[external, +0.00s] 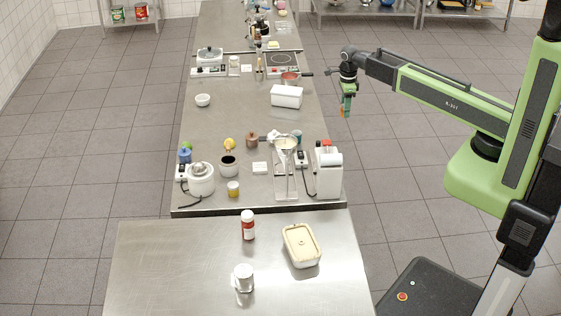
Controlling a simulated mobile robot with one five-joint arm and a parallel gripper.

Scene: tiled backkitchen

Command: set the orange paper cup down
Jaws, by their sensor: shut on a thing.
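My gripper (346,105) hangs from the end of my green arm, pointing down, right of the long steel counter's (235,115) right edge in the external view. It is shut on the orange paper cup (341,112), of which only a small orange patch shows at the fingertips. The fingers hide the rest of the cup, and its tilt cannot be told. Tiled floor shows behind and below the gripper.
On the counter, a white tub (287,96) stands nearest the gripper, with a red pan (290,78) behind it. A white bowl (203,100) is at left. Bare steel lies between them. Appliances crowd the counter's front end. A nearer table (160,270) holds a lidded container (302,246).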

